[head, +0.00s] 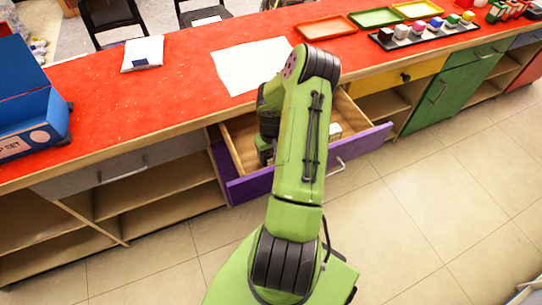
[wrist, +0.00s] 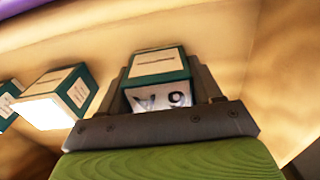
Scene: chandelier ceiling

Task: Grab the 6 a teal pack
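A teal-and-white pack (wrist: 158,66) stands between the two dark fingers of my gripper (wrist: 166,80) in the wrist view. Its white face reads "6 A" upside down. The fingers press close on both its sides, with no clear gap. In the head view my gripper (head: 265,153) reaches down into the open purple drawer (head: 250,187), and my arm hides the pack there. Whether the pack touches the drawer floor cannot be told.
More teal-and-white packs lie left of my gripper in the wrist view, the nearest one (wrist: 62,95) close by. A small white box (head: 335,131) shows at the drawer's right. The red counter (head: 185,95) overhangs the drawer, with a blue box (head: 30,110) at left.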

